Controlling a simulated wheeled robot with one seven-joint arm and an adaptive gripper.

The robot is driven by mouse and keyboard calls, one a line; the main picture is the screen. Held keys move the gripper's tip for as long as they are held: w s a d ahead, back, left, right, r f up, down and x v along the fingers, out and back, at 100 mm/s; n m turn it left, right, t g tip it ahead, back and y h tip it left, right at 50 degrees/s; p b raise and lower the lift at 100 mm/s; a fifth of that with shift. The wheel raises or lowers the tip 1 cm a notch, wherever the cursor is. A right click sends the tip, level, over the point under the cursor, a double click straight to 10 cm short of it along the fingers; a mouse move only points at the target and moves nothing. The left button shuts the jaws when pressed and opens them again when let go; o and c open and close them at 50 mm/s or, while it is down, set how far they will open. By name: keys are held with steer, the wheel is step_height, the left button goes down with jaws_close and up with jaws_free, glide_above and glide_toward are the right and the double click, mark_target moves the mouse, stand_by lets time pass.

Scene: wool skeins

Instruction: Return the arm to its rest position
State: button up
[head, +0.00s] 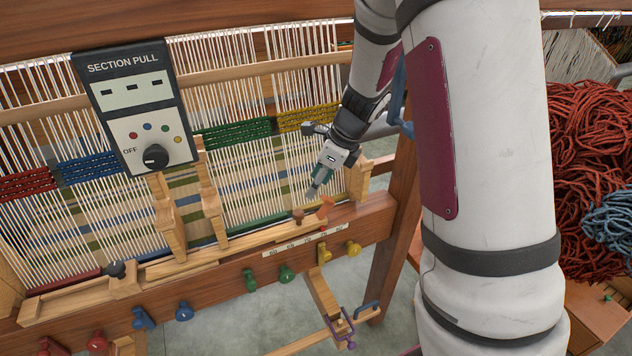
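My arm (490,130) comes in from the right and reaches over the loom. My gripper (316,187) is at the far end of the arm, small in the head view, in front of the warp threads and just above the loom's front wooden beam (225,268). Its fingers point down and to the left. They are too small to show whether they are open or shut. I see nothing clearly held. A small brown knob (298,215) and an orange-red piece (326,207) are on the beam just below the fingertips.
A control box (138,105) marked "SECTION PULL" stands before the warp at left. Coloured pegs, including a yellow one (353,248), stick out of the front beam. Red wool (590,190) and blue-grey wool (610,218) are piled at right. Grey floor (230,325) shows below.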

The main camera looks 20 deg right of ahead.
steer(key=s+a+r+n, duration=0.3)
steer(key=s+r+n, duration=0.2)
steer(key=r+n, duration=0.15)
steer(key=s+a+r+n, duration=0.3)
steer(key=s+r+n, duration=0.15)
steer(key=r, duration=0.25)
steer(key=s+r+n+t+h, duration=0.1)
steer(key=s+r+n, duration=0.2)
steer(key=s+n, duration=0.5)
steer(key=s+r+n+t+h, duration=0.1)
steer(key=s+r+n, duration=0.3)
steer(key=s+n, duration=0.4)
steer(key=shift+r+h, duration=0.25)
steer(key=shift+h, duration=0.35)
